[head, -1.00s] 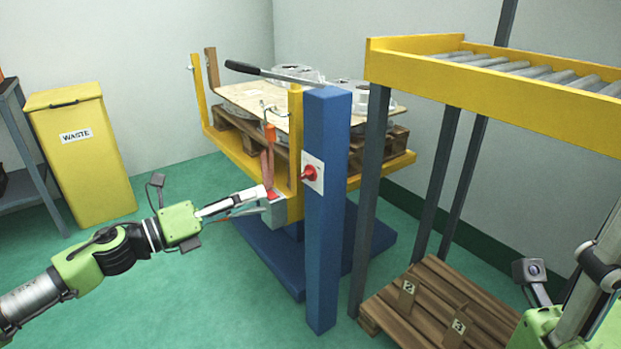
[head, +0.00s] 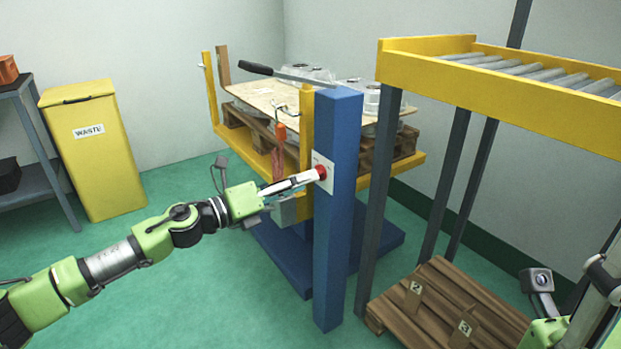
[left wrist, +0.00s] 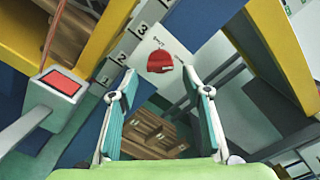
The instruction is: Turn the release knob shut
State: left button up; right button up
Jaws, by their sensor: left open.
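The release knob (head: 321,172) is red and round, on a white plate (head: 327,183) on the blue post (head: 337,240). My left gripper (head: 308,181) points at it from the left, its tips close to it in the head view. In the left wrist view the knob (left wrist: 159,62) shows beyond and between the open fingers of my left gripper (left wrist: 158,76), with nothing held. I cannot tell whether the fingertips touch it. My right gripper's fingers are out of view.
A grey box with a red top (left wrist: 62,84) sits left of the knob, under the yellow frame edge. Castings lie on a board and wooden pallet (head: 398,148) behind the post. A roller rack (head: 520,100) stands right, a yellow waste bin (head: 95,165) left.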

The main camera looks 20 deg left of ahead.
aim_at(320, 176)
pick_arm(q)
jog(key=shift+x, duration=1.55)
